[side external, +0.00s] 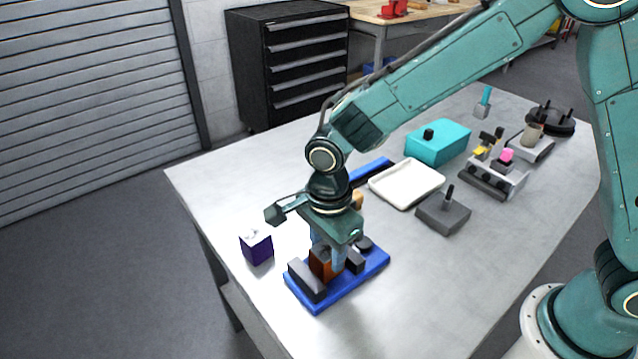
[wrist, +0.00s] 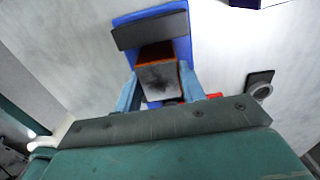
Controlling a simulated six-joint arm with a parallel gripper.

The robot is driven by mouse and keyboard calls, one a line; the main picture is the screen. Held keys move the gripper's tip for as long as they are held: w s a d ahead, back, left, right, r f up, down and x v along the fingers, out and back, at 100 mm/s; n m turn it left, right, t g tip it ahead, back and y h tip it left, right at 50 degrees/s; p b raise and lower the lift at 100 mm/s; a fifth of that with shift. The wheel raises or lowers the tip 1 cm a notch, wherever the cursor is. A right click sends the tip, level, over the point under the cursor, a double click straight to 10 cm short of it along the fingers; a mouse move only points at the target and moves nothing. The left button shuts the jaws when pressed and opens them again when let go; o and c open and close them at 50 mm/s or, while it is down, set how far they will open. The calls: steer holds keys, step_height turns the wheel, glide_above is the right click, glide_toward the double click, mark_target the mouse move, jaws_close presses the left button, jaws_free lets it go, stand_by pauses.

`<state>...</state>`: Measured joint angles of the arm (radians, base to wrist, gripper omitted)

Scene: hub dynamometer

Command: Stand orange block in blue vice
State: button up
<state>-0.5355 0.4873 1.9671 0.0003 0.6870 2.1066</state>
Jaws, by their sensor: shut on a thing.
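The orange block (side external: 319,262) stands upright at the blue vice (side external: 339,297), between its dark jaws as far as the side view shows. My gripper (side external: 328,258) points down and is shut on the block. In the wrist view the block (wrist: 160,78) shows a grey, dark-smudged end face, with a blue finger of my gripper (wrist: 160,95) on each side. One dark jaw of the vice (wrist: 150,30) lies just beyond the block. The block's lower end is hidden, so I cannot tell whether it touches the vice floor.
A dark purple box (side external: 256,248) stands left of the vice. A white tray (side external: 405,184), a grey block with a peg (side external: 443,212) and a teal box (side external: 438,143) stand farther back. The table's front-left area is clear.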

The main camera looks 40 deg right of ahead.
mark_target(328, 248)
steer(key=o, duration=0.9)
steer(key=shift+f, duration=0.1)
step_height(328, 248, up, 12)
steer(key=shift+r, duration=0.15)
stand_by(0.3)
stand_by(0.5)
